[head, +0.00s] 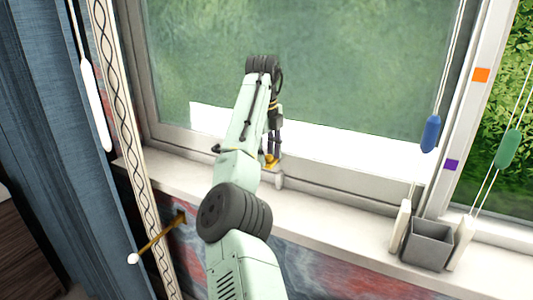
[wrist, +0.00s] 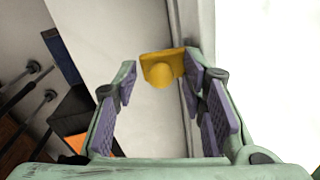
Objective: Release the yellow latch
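I cannot tell whether a finger touches the latch. In the head view a bit of the yellow latch (head: 270,161) shows low on the window frame, just above the sill, partly hidden by my arm.
The white sill (head: 330,210) runs below the window. A grey box (head: 428,243) stands on its right part. A blue pull (head: 430,134) and a green pull (head: 508,149) hang on cords. A brass rod (head: 160,238) juts out below the sill at left, near the blue curtain (head: 55,130).

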